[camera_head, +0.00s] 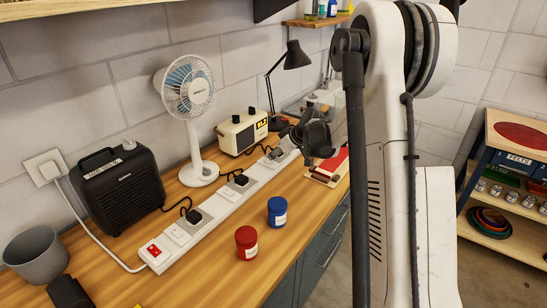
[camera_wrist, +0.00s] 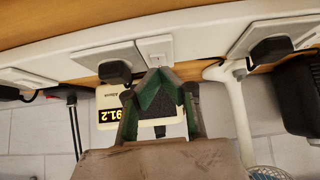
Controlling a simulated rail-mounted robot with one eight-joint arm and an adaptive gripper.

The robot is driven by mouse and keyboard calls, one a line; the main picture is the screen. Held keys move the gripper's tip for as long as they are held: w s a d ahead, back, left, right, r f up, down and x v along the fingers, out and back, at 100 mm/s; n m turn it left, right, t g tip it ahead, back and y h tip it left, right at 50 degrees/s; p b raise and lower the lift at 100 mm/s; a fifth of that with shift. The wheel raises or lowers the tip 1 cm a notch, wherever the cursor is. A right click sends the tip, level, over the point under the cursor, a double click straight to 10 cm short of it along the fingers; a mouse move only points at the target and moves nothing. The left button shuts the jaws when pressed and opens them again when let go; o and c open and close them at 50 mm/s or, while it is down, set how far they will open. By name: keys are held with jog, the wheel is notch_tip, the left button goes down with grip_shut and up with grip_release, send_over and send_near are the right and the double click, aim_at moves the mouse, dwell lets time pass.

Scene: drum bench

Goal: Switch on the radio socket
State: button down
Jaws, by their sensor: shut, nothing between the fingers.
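In the wrist view the radio (camera_wrist: 108,100) appears upside down, reading 91.2, partly hidden by my gripper. A black plug (camera_wrist: 115,71) sits in the strip near the radio; its cord cannot be traced fully. Beside this plug is a pale rocker switch (camera_wrist: 157,50); its on or off state is unclear. My gripper (camera_wrist: 158,76) is shut and empty, its tips just short of that switch in the picture; contact cannot be told. In the head view my gripper (camera_head: 298,133) is over the strip's far part.
A white fan (camera_head: 198,172), a black heater (camera_head: 118,187) and a black lamp (camera_head: 292,57) stand along the wall. More black plugs (camera_head: 193,216) sit in the strip, with a red switch (camera_head: 154,250) at its near end. Red (camera_head: 246,243) and blue (camera_head: 277,211) jars stand in front.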

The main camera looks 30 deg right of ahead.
jog(key=shift+r, duration=0.1)
jog(key=r, duration=0.1)
jog(key=r+p, duration=0.1)
jog(key=r, duration=0.2)
jog(key=shift+s+d+r+p, duration=0.2)
jog(key=shift+s+r+p, duration=0.1)
jog(key=shift+s, duration=0.1)
jog(key=s+f+b+v, duration=0.1)
jog(key=v, duration=0.8)
jog(key=shift+s+d+f, duration=0.2)
jog(key=shift+d, duration=0.2)
jog(key=s+a+r+m+h, duration=0.1)
jog(key=s+a+r, duration=0.1)
jog(key=s+a, duration=0.3)
jog(key=s+a+r+m+b, duration=0.1)
jog(key=s+a+r, duration=0.1)
jog(key=s+a, duration=0.3)
jog(key=s+a+r+m+h, duration=0.1)
jog(key=s+a+r, duration=0.2)
jog(key=s+a, duration=0.25)
jog(key=s+a+f+m+h, duration=0.1)
jog(key=s+a+f, duration=0.1)
jog(key=s, duration=0.6)
jog(key=s+a+f+m+b, duration=0.1)
jog(key=s+a+f, duration=0.1)
jog(key=s+a, duration=0.3)
jog(key=s, duration=0.4)
jog(key=shift+s+m+h, duration=0.25)
jog(key=shift+m+h, duration=0.05)
jog(key=shift+h, duration=0.1)
